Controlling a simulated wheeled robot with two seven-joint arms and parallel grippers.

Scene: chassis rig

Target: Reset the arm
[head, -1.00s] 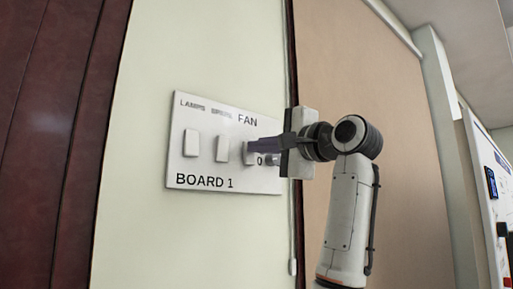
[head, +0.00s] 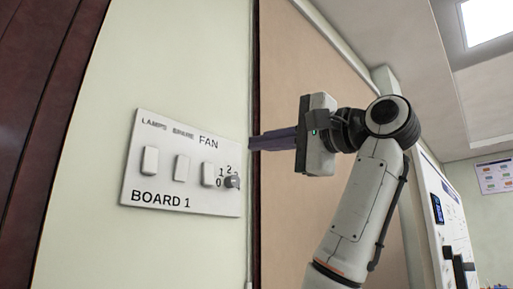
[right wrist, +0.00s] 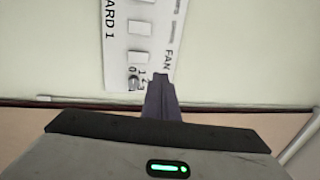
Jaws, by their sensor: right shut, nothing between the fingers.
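My right gripper (head: 252,143) is shut and empty. In the head view its fingers point left, to the right of the wall switch board (head: 165,184) and apart from it. The white board reads LAMPS, SPARE, FAN and BOARD 1. It carries white switches and a grey fan knob (head: 232,182) marked 0, 1, 2. In the right wrist view the shut fingers (right wrist: 159,78) point up toward the board (right wrist: 118,45), and the knob (right wrist: 134,83) shows left of their tips. My left gripper is not in view.
A dark red wooden panel (head: 45,95) stands at the left. A tan panel (head: 285,70) lies behind my right arm. A whiteboard (head: 445,215) is at the right, with a poster (head: 495,175) on the far wall. The wall around the board is clear.

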